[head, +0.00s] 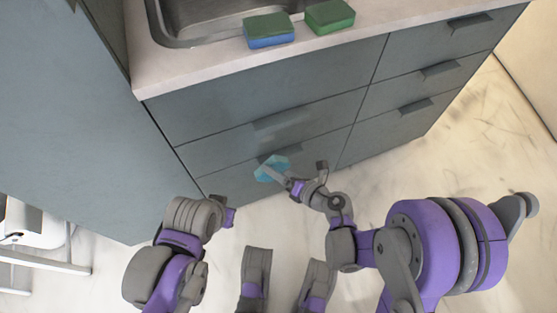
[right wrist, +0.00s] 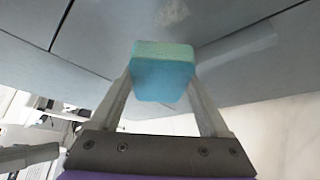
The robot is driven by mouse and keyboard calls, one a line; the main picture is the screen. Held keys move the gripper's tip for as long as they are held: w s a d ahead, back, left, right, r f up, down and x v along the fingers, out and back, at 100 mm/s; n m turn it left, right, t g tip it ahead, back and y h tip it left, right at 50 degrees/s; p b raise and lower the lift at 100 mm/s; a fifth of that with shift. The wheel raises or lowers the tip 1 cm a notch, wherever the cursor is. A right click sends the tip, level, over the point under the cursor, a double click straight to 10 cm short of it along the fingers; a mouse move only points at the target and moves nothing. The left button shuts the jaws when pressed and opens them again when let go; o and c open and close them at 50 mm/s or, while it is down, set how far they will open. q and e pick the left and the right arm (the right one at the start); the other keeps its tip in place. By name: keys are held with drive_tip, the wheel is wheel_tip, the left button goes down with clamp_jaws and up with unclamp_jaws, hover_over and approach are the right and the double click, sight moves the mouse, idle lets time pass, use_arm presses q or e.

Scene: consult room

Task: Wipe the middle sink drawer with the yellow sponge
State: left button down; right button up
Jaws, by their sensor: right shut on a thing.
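My right gripper (head: 272,170) is shut on a light blue sponge (head: 268,165) with a pale green layer; no yellow shows on it. The sponge also sits between both fingers in the right wrist view (right wrist: 163,80). In the head view it overlaps the lowest drawer front (head: 225,182) under the sink; whether it touches cannot be told. The middle sink drawer (head: 222,148), with a long handle, lies just above it. A pale patch (right wrist: 172,12) shows on a grey front beyond the sponge.
A blue sponge with a green top (head: 268,38) and a second green-topped sponge (head: 330,22) lie on the counter by the sink (head: 190,25). A right column of drawers (head: 385,100) stands beside. A tall grey panel (head: 70,110) closes the left. Pale floor lies below.

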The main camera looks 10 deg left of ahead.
sight(259, 141)
drive_tip(key=w+a+r+p, duration=0.1)
drive_tip(key=w+a, duration=0.2)
drive_tip(key=w, duration=0.2)
drive_tip(key=shift+a+r+p, duration=0.25)
drive_tip(key=shift+r+p, duration=0.1)
drive_tip(key=shift+p, duration=0.05)
drive_tip(key=shift+w+a, duration=0.55)
drive_tip(key=shift+w, duration=0.35)
idle(0.5)
drive_tip(key=shift+w+d, duration=0.1)
drive_tip(key=shift+d, duration=0.05)
drive_tip(key=shift+w+d, duration=0.5)
drive_tip(key=shift+d, duration=0.3)
drive_tip(key=shift+w+d, duration=0.5)
drive_tip(key=shift+d, duration=0.25)
drive_tip(key=shift+w+b, duration=0.1)
drive_tip(key=shift+b, duration=0.25)
drive_tip(key=shift+s+a, duration=0.65)
drive_tip(key=shift+a, duration=0.25)
drive_tip(key=shift+s+a, duration=0.6)
drive_tip(key=shift+a, duration=0.3)
